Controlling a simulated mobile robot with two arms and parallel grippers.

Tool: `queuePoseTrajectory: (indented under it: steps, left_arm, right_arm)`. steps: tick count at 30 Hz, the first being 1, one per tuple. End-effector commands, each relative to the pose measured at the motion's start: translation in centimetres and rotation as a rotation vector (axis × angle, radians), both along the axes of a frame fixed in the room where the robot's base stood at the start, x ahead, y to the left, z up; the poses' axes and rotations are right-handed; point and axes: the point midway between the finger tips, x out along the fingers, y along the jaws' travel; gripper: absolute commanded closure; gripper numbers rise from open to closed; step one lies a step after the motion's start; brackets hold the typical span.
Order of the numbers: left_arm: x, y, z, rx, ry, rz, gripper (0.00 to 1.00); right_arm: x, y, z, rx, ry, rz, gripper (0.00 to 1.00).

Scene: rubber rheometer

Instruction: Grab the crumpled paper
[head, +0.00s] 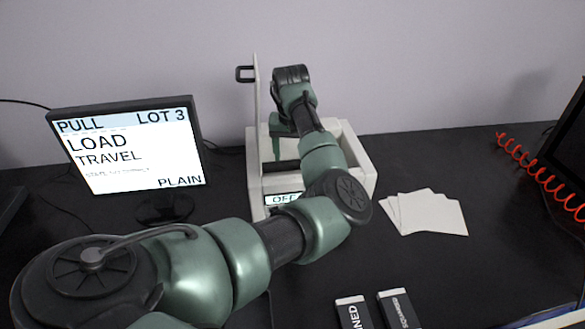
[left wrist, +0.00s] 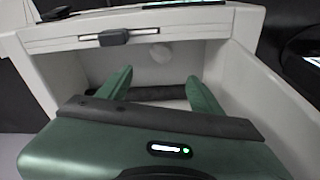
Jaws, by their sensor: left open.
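A small pale, roundish lump (left wrist: 160,52), likely the crumpled paper, sits against the inner wall of the white machine in the left wrist view. My left gripper (left wrist: 155,80) is open, with its two green fingers reaching into the machine's cavity. The lump appears beyond the fingertips, roughly midway between them, and nothing is seen held. In the head view, my left gripper (head: 277,146) is inside the white machine (head: 358,160), partly covered by my arm. The paper cannot be made out there. My right gripper is not in view.
A monitor (head: 130,150) reading "LOAD TRAVEL" stands left of the machine. White sheets (head: 432,214) lie to its right. Two black labelled blocks (head: 398,310) lie at the front. A red coiled cord (head: 540,175) hangs at the right.

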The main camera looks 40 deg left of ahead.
Motion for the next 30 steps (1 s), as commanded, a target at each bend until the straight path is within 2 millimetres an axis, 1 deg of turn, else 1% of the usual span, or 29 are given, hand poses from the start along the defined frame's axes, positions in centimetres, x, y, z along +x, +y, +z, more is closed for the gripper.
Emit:
queuePoseTrajectory:
  steps: [1,6,10,17,21,24,27,30]
  left_arm:
    - [0.0,0.0,-1.3,0.0,0.0,0.0,0.35]
    - [0.0,0.0,-2.7,0.0,0.0,0.0,0.35]
    - [0.1,0.1,-3.6,0.0,0.002,-0.001,0.35]
    - [0.2,0.2,-6.0,-0.002,0.002,0.0,0.35]
    - [0.1,0.2,-8.1,-0.003,0.002,0.0,0.35]
    - [0.3,0.4,-9.6,-0.001,0.002,0.0,0.35]
    - [0.4,0.4,-10.3,-0.002,0.0,0.001,0.35]
    - [0.4,0.5,-10.4,-0.001,-0.001,0.001,0.35]
  right_arm:
    - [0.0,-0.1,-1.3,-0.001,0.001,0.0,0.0]
    - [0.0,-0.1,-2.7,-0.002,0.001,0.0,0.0]
    - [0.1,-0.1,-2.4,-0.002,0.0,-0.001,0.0]
    - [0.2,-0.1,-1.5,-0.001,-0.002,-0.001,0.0]
    - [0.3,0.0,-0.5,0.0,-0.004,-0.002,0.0]
    - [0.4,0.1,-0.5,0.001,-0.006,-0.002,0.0]
    - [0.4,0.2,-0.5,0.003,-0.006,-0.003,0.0]
    - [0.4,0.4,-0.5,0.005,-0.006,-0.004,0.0]
